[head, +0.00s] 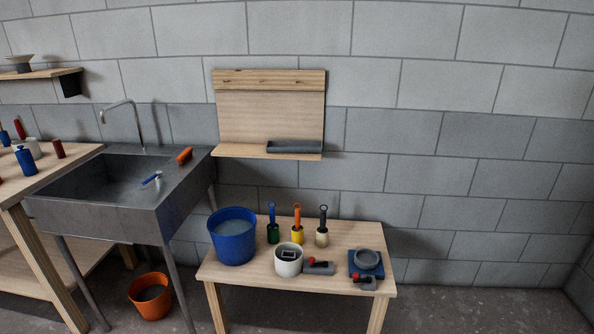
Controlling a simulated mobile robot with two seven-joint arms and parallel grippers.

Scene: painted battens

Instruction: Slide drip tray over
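A dark grey drip tray (294,147) sits on the narrow wooden ledge (237,150) of a wall-mounted wooden board (270,112). It lies toward the right end of the ledge, and its right end is close to the ledge's right edge. The left part of the ledge is bare. Neither of my grippers shows in the head view.
Below stands a low wooden table (345,287) with a blue bucket (233,243), several handled tools, a white pot (288,262) and a grey bowl (367,259). A grey sink (115,205) stands at left. An orange bucket (151,297) is on the floor.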

